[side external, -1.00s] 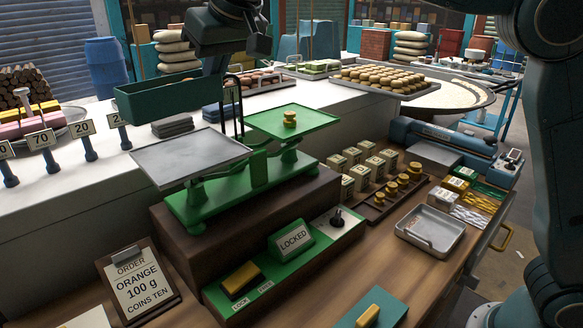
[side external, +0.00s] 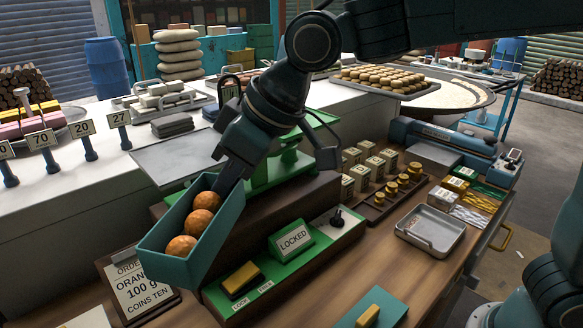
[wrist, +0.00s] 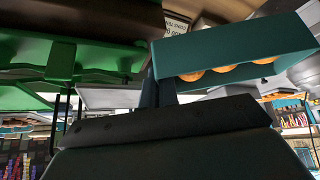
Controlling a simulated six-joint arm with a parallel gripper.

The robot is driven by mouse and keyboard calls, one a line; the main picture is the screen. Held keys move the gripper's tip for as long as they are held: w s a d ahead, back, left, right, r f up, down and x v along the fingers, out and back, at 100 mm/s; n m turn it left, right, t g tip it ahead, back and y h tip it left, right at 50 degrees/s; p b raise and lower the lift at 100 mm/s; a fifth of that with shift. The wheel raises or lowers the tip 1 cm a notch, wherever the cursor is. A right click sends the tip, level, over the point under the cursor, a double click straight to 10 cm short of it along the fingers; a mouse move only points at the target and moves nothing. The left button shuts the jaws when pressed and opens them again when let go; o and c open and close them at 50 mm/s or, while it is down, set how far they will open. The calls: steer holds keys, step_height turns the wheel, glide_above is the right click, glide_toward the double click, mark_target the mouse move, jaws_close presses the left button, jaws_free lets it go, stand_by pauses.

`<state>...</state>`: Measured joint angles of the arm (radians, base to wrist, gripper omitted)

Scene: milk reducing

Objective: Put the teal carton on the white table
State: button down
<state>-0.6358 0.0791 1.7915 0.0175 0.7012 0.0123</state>
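The teal carton (side external: 205,238) is an open-topped long box holding three orange balls (side external: 200,220). My gripper (side external: 229,178) is shut on the carton's far end and holds it, tilted, in the air in front of the scale. In the wrist view the carton (wrist: 230,45) shows beyond my gripper (wrist: 160,92), with the orange balls partly hidden by its wall. The white table (side external: 95,195) is the long pale counter at the left and back. The carton is apart from its top.
The green scale (side external: 262,180) with a grey pan (side external: 165,158) stands on a dark block beside the carton. An order card (side external: 140,290), a LOCKED sign (side external: 292,240) and number signs (side external: 82,128) are nearby.

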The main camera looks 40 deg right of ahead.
mark_target(240, 213)
steer(key=shift+n, duration=0.5)
steer(key=s, duration=0.1)
steer(key=s+f, duration=0.1)
steer(key=s, duration=0.1)
steer(key=s+a+f, duration=0.1)
steer(key=shift+s+f, duration=0.15)
steer(key=shift+f, duration=0.05)
steer(key=shift+w+d+f, duration=0.1)
steer(key=shift+w+d, duration=0.2)
steer(key=shift+d, duration=0.15)
steer(key=w+d+f+m+t+h, duration=0.1)
steer(key=w+d+f+m+h, duration=0.2)
steer(key=d, duration=1.2)
steer(key=w+d+f+m, duration=0.2)
steer(key=w+d+m, duration=0.2)
steer(key=d, duration=1.1)
steer(key=s+d+r+m+h, duration=0.1)
steer(key=s+d+m, duration=0.2)
steer(key=d, duration=0.7)
steer(key=s+d+r+m+g+h, duration=0.1)
steer(key=s+d, duration=0.4)
steer(key=d, duration=0.6)
steer(key=s+d+r+m+h, duration=0.3)
steer(key=s+d+m, duration=0.1)
steer(key=d, duration=0.7)
steer(key=shift+r+m, duration=0.15)
steer(key=shift+m, duration=0.35)
